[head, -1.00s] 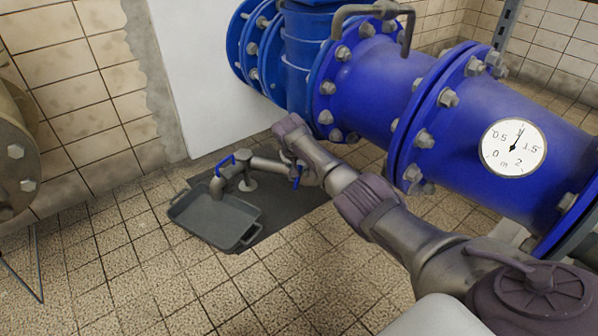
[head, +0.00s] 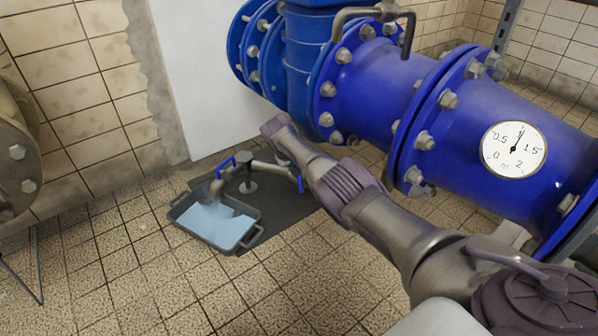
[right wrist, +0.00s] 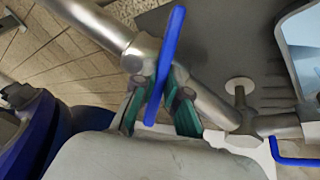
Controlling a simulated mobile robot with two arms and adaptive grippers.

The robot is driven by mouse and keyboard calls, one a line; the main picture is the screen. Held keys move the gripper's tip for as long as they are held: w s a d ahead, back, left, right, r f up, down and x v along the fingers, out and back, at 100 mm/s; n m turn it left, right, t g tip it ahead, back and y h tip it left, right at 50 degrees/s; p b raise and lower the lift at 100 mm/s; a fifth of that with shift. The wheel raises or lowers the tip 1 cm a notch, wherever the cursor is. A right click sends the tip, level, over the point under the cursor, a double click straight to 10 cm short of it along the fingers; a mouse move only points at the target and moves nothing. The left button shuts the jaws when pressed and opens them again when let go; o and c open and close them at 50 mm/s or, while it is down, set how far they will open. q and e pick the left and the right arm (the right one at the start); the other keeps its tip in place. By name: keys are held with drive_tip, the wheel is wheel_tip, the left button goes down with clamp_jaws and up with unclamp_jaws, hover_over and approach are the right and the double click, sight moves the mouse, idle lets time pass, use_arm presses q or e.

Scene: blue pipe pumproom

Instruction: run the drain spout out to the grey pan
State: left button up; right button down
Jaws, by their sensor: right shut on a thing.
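The grey pan (head: 203,237) stands on the floor at left centre in the head view, with light blue water (head: 213,219) in it. The drain spout (head: 216,188) bends down over the pan's back edge and has a blue lever (head: 226,163) on top. A second blue lever (head: 300,184) sits on the drain pipe nearer the big pipe. In the right wrist view my right gripper (right wrist: 160,102) has its teal fingers shut on this second blue lever (right wrist: 167,60). My arm mostly hides the gripper in the head view. My left gripper is not in view.
The large blue flanged pipe (head: 383,95) with a round gauge (head: 513,149) runs close beside my right arm. A dark mat (head: 285,205) lies beneath the drain pipe. The tiled floor in front of the pan is clear. A flanged pipe end (head: 15,165) stands at far left.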

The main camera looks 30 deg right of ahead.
drive_tip(key=shift+f, duration=0.15)
drive_tip(key=c, duration=1.2)
unclamp_jaws()
drive_tip(key=shift+f, duration=0.15)
drive_tip(key=shift+a+r, duration=0.2)
drive_tip(key=shift+r, duration=0.4)
drive_tip(key=v, duration=1)
drive_tip(key=shift+a+r, duration=0.15)
drive_tip(key=shift+r, duration=0.2)
drive_tip(key=shift+s, duration=0.15)
